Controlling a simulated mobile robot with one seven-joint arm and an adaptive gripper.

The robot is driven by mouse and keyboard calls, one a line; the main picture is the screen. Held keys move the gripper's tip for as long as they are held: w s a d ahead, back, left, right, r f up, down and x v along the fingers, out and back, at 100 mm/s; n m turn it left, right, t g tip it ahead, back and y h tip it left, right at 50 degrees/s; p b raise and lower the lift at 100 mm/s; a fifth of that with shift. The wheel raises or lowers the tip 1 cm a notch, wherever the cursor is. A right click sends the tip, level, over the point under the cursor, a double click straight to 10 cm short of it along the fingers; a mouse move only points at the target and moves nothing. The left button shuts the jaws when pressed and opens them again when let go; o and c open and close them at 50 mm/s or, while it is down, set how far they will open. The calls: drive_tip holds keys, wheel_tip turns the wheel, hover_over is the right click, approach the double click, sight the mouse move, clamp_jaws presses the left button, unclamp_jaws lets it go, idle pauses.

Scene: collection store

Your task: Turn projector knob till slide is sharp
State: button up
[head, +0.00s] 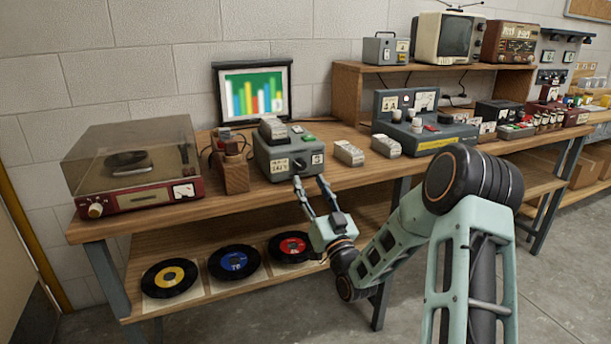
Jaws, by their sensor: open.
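The slide projector (270,165) is a grey-green box with paper labels on its front, standing on the wooden bench. A small screen (279,83) behind it shows a picture of coloured bars on green and white; their edges look soft, but the view is too small to judge sharpness. I cannot tell whether a fingertip touches anything.
A record player (140,203) with a tinted lid stands left. A wooden block (234,176) stands close left of the projector, and two slide boxes (349,153) (386,146) lie right of it. A grey console (430,137) is farther right. Records (168,278) lie on the lower shelf.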

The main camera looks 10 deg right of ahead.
drive_tip(key=v, duration=0.7)
drive_tip(key=shift+d, duration=0.1)
